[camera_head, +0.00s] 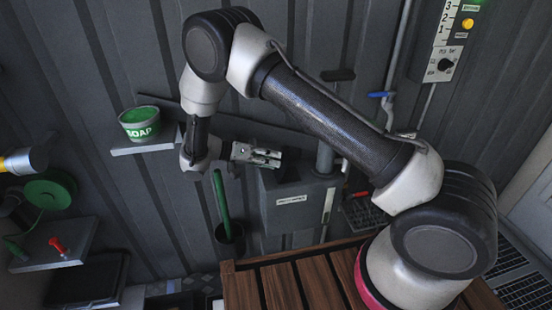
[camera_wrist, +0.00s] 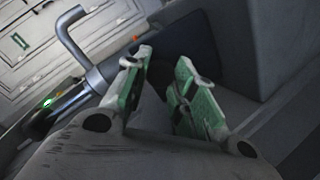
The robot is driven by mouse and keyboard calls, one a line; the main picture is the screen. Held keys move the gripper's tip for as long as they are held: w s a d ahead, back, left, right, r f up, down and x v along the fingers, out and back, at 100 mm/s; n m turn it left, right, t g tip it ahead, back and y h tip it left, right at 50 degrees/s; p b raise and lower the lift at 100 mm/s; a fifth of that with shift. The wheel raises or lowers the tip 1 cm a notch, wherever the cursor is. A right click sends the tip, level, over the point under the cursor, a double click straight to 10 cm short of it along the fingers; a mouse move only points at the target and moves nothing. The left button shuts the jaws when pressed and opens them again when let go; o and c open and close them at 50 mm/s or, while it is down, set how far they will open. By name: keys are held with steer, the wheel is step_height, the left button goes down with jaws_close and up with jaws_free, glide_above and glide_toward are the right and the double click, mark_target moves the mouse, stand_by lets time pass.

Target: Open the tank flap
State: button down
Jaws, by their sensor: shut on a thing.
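My gripper (camera_head: 270,157) is at the top of a grey box-shaped tank (camera_head: 288,208) with a white label, against the back wall. A dark flap (camera_head: 291,171) shows at the tank's top, just beside the fingertips. How far the flap is raised is not clear.
A green soap tub (camera_head: 140,122) stands on a small wall shelf at left. A green stick (camera_head: 221,200) stands in a dark holder left of the tank. A slatted wooden top (camera_head: 300,283) lies in front. A bent metal rod (camera_wrist: 78,45) is near my fingers.

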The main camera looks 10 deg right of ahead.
steer(key=shift+a+f+h, duration=0.2)
steer(key=shift+a+h, duration=0.55)
steer(key=shift+h, duration=0.55)
steer(key=c, duration=1.1)
jaws_free()
steer(key=shift+c, duration=0.2)
steer(key=shift+a, duration=0.1)
steer(key=a+r, duration=0.2)
steer(key=a, duration=0.9)
steer(key=shift+a, duration=0.35)
steer(key=shift+r, duration=0.1)
